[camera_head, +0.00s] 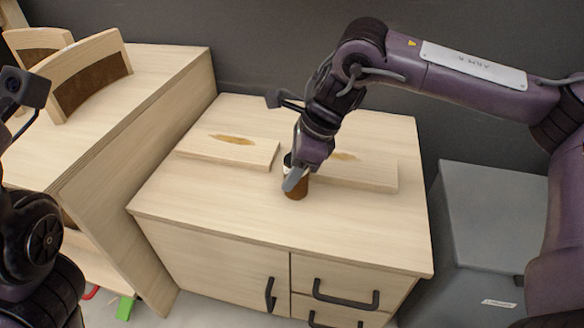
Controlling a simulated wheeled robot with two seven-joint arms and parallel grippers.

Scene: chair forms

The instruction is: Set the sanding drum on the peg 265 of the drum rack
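A brown cylinder with a dark and white upper part, which looks like the sanding drum (297,190), is upright at the middle of the light wood cabinet top. My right gripper (294,177) points down at it, with one grey finger across its front. The other finger is hidden, so I cannot tell whether the gripper is closed on it. I cannot tell whether the drum touches the cabinet top. No rack with a readable peg 265 can be made out. Part of my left arm shows at the left edge; its gripper is out of view.
Two flat boards with brown patches, one left (226,150) and one right (372,175), lie behind and beside the drum on the cabinet (250,225). Curved wooden forms (88,75) stand on the left bench (165,75). A grey box (490,205) is at right. The cabinet's front is clear.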

